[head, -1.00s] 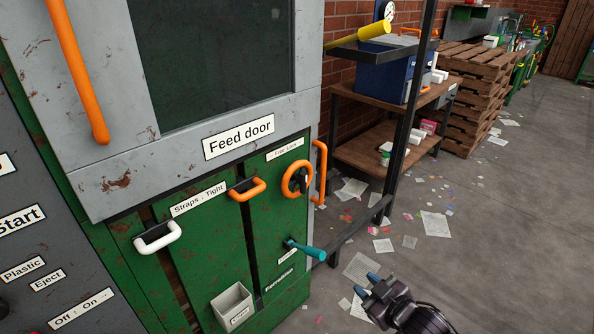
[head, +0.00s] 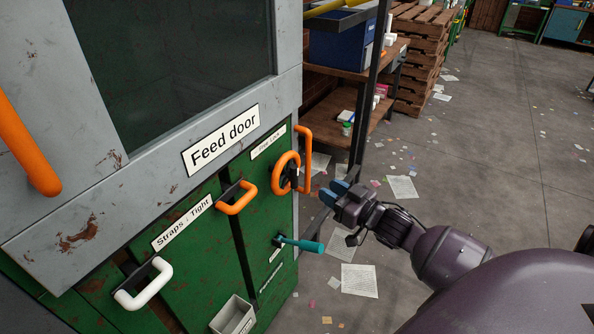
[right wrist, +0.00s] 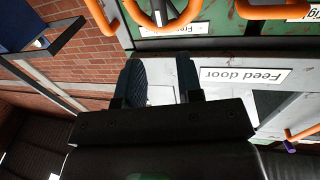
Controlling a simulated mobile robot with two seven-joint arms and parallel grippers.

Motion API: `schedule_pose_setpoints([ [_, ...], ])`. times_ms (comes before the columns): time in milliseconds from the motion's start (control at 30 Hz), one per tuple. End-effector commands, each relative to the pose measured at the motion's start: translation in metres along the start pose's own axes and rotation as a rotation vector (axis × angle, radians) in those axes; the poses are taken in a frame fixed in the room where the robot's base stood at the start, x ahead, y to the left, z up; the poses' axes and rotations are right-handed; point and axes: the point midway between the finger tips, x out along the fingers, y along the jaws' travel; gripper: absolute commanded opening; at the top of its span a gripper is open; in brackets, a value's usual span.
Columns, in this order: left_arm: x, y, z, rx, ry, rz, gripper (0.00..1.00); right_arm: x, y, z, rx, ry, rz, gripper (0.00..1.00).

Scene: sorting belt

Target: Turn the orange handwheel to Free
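The orange handwheel (head: 276,178) is a ring on a dark hub, on the green panel at the right of the machine. Its Free/Lock label (head: 268,142) is above it, too small to read clearly. My right gripper (head: 333,192) is to the right of the wheel, apart from it, with blue fingers towards the machine. In the right wrist view the gripper (right wrist: 160,62) is open and empty, and the wheel (right wrist: 160,24) is cut off at the top edge, beyond the fingertips. The wheel's exact setting cannot be told. My left gripper is not in view.
An orange upright handle (head: 306,155) stands right beside the wheel. A teal lever (head: 304,245) juts out below it. An orange handle (head: 236,207) and a white handle (head: 141,292) are to its left. A dark rack post (head: 366,105) stands behind.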

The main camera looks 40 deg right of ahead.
Motion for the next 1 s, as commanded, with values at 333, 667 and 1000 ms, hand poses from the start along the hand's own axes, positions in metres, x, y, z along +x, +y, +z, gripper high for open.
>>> schedule_pose_setpoints([
  [333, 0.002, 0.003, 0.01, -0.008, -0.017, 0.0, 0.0, 0.048, -0.001, 0.001, -0.003, 0.0, -0.001, 0.34],
  [667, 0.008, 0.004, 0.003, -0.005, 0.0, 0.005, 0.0, 0.091, -0.001, 0.002, -0.004, -0.002, 0.0, 0.34],
  [1000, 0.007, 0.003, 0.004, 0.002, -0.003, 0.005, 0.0, 0.104, -0.001, 0.001, -0.004, -0.002, 0.0, 0.34],
])
